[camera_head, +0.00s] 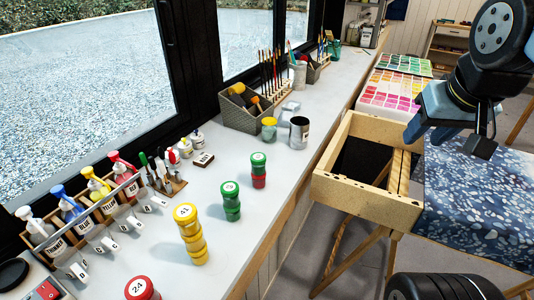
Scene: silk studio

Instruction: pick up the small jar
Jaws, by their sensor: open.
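A small jar with a yellow lid (269,128) stands upright on the white counter (243,212), beside a grey metal can (299,133). Stacked round jars also stand on the counter: a yellow stack (191,234), a green stack (231,201) and a green-over-red stack (258,170). A red-lidded jar (141,288) is partly cut off at the bottom edge. I cannot tell which of these is the small jar meant. My gripper (448,138) is at the upper right, open and pointing down near the wooden frame and blue speckled cloth, well apart from all the jars.
A rack of dye bottles (85,210) lines the counter's left side. A grey brush box (247,110) stands behind the yellow-lidded jar. A wooden frame (365,196) lies right of the counter, beside the blue speckled cloth (470,205). The counter's front middle has free room.

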